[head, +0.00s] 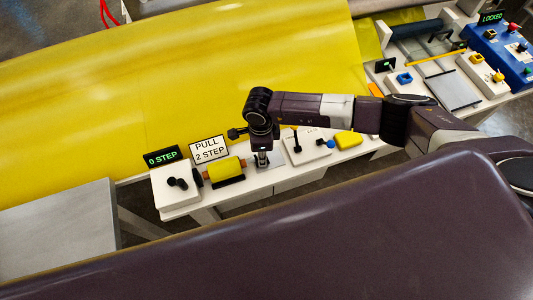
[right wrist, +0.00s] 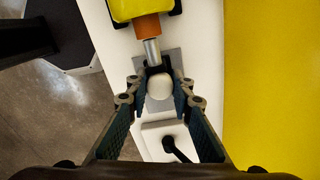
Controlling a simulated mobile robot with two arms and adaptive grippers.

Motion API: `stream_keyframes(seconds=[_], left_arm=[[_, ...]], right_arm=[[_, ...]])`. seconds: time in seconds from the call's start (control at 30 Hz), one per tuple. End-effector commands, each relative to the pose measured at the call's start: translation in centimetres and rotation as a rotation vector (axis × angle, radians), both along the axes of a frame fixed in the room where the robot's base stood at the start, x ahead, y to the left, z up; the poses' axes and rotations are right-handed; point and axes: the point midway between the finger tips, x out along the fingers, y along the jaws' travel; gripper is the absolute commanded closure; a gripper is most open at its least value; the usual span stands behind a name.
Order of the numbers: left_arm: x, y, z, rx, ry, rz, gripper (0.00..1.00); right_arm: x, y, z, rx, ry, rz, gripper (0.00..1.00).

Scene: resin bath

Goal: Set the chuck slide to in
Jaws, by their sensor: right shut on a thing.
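In the right wrist view, the pale round knob (right wrist: 160,88) of what looks like the chuck slide sits between my right gripper's fingertips (right wrist: 160,84). The gripper is shut on this knob. A grey plate (right wrist: 174,57) lies beneath it, and a metal shaft with an orange collar (right wrist: 147,28) points at it from a yellow roller (right wrist: 126,7). In the head view, my right gripper (head: 262,160) points down at the bench just right of the yellow roller (head: 226,169); the knob is mostly hidden there. My left gripper is not in view.
A "0 STEP" display (head: 162,157) and a "PULL 2 STEP" sign (head: 209,149) stand on the left of the white bench. A lever box (head: 305,147) and a yellow block (head: 348,139) stand right of my gripper. A blue panel (head: 505,55) is far right; yellow sheet lies behind.

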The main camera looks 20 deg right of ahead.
Motion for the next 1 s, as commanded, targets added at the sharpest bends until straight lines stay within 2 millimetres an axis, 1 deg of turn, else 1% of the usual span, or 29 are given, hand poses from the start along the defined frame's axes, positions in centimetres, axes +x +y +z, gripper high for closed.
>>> stream_keyframes(seconds=[0.03, 0.1, 0.17, 0.37, 0.4, 0.57, 0.87, 0.97, 1.0], left_arm=[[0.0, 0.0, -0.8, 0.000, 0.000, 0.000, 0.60], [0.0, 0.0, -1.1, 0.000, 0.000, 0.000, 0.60], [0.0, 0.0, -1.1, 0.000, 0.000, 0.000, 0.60], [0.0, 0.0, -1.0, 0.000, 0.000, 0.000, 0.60], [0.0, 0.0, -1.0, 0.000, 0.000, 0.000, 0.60], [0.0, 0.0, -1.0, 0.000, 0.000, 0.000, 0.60], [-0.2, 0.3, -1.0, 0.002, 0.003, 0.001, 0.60], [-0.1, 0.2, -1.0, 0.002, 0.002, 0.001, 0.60], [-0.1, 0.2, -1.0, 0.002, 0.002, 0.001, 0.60]], right_arm=[[0.0, 1.2, -0.3, 0.006, -0.002, 0.004, 1.00], [0.0, 2.1, -0.2, 0.006, -0.002, 0.004, 1.00], [-0.1, 2.5, -0.1, 0.004, -0.002, 0.002, 1.00], [-0.1, 2.6, 0.1, 0.008, -0.002, 0.003, 1.00], [-0.1, 2.6, 0.1, 0.009, -0.001, 0.003, 0.78], [-0.1, 2.5, 0.0, 0.007, -0.002, 0.003, 0.60], [-0.1, 2.4, 0.2, 0.004, -0.002, 0.001, 0.60], [0.0, 2.3, 1.0, 0.003, -0.003, 0.002, 0.60], [0.1, 2.3, 1.5, 0.003, -0.005, 0.002, 0.60]])
